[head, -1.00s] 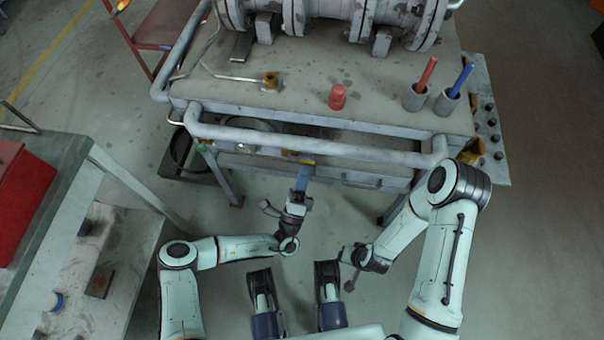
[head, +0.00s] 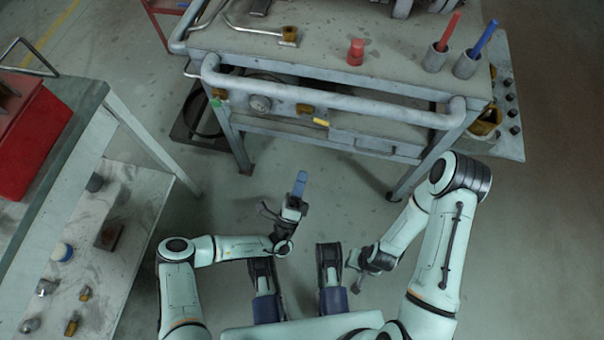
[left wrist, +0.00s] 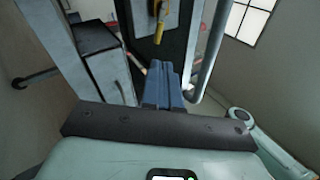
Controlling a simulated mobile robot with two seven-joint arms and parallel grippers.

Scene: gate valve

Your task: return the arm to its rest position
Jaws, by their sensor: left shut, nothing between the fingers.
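My left gripper (head: 300,184) is in the head view, below the cart's front rail and apart from it, over open floor. Its blue fingers are shut with nothing between them. The fingers also show in the left wrist view (left wrist: 162,84), together and pointing away from the camera. My left arm (head: 225,248) is bent, low at the front. My right arm (head: 440,235) is bent at the right, and its gripper (head: 357,287) hangs low near my base; its fingers are too small to judge.
A grey metal cart (head: 330,70) stands ahead, with a red cap (head: 355,52) and two cups holding a red handle and a blue handle on it. At left is a shelf unit (head: 120,240) with small parts and a red box (head: 35,130). Floor between them is clear.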

